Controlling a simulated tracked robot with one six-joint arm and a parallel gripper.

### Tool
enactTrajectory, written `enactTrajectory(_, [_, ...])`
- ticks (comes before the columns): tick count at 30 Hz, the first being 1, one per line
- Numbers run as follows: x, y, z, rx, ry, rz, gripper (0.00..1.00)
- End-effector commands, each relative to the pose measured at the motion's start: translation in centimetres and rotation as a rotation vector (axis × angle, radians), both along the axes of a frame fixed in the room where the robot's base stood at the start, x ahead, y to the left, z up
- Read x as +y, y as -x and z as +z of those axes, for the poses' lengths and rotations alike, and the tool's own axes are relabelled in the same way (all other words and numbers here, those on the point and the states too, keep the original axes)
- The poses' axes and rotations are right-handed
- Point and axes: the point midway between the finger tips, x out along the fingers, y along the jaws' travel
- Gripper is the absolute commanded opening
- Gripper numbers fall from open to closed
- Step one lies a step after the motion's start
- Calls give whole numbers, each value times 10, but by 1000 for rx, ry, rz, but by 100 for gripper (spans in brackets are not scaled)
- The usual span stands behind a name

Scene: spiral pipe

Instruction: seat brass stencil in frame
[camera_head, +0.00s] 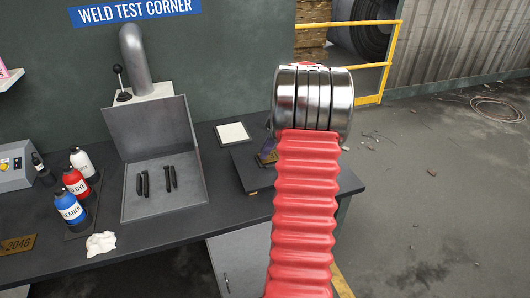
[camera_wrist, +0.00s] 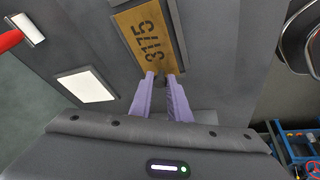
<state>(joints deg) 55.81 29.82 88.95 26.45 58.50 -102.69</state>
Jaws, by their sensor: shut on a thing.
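The brass stencil (camera_wrist: 150,32), a flat plate with "3175" cut in it, shows in the wrist view just beyond my fingertips. My gripper (camera_wrist: 165,77) has purple fingers shut on a small dark tab at the stencil's near end. Dark rails of what looks like the frame (camera_wrist: 179,40) run along the stencil's long sides. I cannot tell whether the stencil lies fully down between them. In the head view my red arm hides most of this spot. A purple finger (camera_head: 267,154) shows beside it above a dark board (camera_head: 244,165).
A white square (camera_head: 232,133) lies on the dark bench left of the board; the wrist view shows it too (camera_wrist: 85,86). An open grey box (camera_head: 165,190) holds several black rods. Bottles (camera_head: 72,207), a cloth (camera_head: 101,244) and a brass "2048" plate (camera_head: 18,244) are farther left.

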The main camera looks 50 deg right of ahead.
Motion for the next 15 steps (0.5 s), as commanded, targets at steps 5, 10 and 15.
enactTrajectory(5, [0, 0, -8, 0, 1, 0, 0])
enactTrajectory(10, [0, 1, -8, 1, 1, 0, 18])
enactTrajectory(15, [0, 1, -8, 1, 0, -1, 30])
